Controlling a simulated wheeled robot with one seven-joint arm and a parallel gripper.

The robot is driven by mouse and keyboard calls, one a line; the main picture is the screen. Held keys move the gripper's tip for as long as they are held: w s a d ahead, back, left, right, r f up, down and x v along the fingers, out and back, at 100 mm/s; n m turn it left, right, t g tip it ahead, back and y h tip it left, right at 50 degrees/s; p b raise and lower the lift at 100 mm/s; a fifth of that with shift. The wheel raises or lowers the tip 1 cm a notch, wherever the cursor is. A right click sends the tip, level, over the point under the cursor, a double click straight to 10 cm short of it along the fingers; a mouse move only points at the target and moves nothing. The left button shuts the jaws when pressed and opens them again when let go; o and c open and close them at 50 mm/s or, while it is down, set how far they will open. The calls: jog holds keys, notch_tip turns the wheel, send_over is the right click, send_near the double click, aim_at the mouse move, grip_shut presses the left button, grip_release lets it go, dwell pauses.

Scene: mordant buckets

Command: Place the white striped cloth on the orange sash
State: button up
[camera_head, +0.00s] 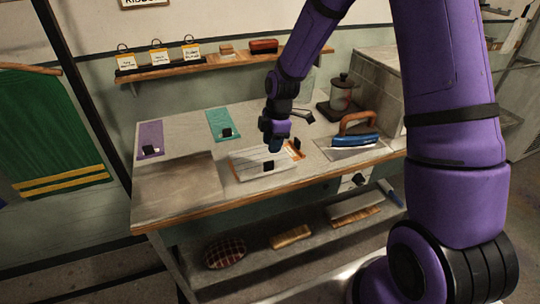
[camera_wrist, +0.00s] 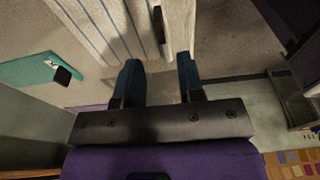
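The white striped cloth (camera_head: 247,160) lies flat on the worktable, with a small black block on it. Orange of the sash (camera_head: 293,152) shows at the cloth's right end, beside another black block; the cloth appears to cover the rest. My gripper (camera_head: 276,147) is over the cloth's right part in the head view. In the wrist view the striped cloth (camera_wrist: 100,25) lies beyond the fingertips. The two blue fingers of my gripper (camera_wrist: 160,72) are apart with nothing seen between them. I cannot tell the height above the cloth.
A purple cloth (camera_head: 150,139) and a teal cloth (camera_head: 218,122) lie to the left, each with a black block. A blue-edged tool with a brown handle (camera_head: 357,123) and a jar (camera_head: 341,93) stand to the right. The table's front left (camera_head: 178,187) is bare.

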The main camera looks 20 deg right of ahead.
jog(key=s+d+r+m+t+h, duration=0.15)
jog(key=s+r+m, duration=0.4)
jog(key=r, duration=0.65)
jog(key=s+d+r+m+t, duration=0.15)
jog(key=s+r+m, duration=0.25)
jog(key=s+r, duration=0.5)
jog(key=s+d+r+m+t, duration=0.1)
jog(key=s+r+m, duration=0.3)
jog(key=s, duration=0.3)
jog(key=s+d+r+m+t, duration=0.1)
jog(key=s+r+m, duration=0.3)
jog(key=s, duration=0.3)
jog(key=shift+s+d+r, duration=0.35)
jog(key=shift+s+r, duration=0.05)
jog(key=shift+r, duration=0.15)
